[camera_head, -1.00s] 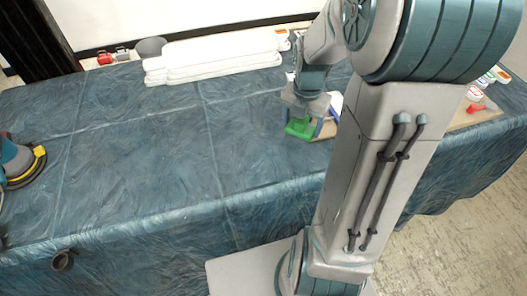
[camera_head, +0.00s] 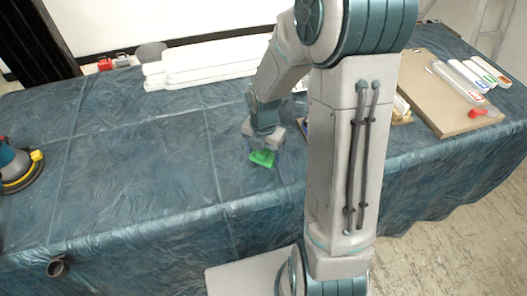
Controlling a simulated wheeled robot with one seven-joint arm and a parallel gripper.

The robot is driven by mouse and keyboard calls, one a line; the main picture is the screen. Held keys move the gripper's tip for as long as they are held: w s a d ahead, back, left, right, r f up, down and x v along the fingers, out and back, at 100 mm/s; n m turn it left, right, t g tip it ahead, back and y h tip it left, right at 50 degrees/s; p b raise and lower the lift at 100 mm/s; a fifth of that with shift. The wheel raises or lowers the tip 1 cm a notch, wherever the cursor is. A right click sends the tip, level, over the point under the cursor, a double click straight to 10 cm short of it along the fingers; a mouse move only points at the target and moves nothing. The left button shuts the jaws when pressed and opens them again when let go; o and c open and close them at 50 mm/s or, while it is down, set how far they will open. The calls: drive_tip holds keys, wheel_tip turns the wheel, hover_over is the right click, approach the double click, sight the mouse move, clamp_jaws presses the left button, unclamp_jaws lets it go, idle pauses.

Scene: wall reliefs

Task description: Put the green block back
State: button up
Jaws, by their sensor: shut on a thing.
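The green block (camera_head: 262,158) is in my gripper (camera_head: 263,153), over the blue-covered table (camera_head: 130,150) near its middle. My gripper points down and is shut on the block, which looks tilted. I cannot tell whether the block touches the table cover or is a little above it. The fingertips are small and partly hidden by the block.
White rolls or boards (camera_head: 200,65) lie at the back, with a grey cup (camera_head: 150,51) and a red item (camera_head: 105,64) beside them. A brown board (camera_head: 450,100) with several white containers is at right. A sander (camera_head: 18,165) stands at left. The table's left-middle is clear.

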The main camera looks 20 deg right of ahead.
drive_tip(key=shift+f, duration=0.1)
drive_tip(key=o, duration=0.9)
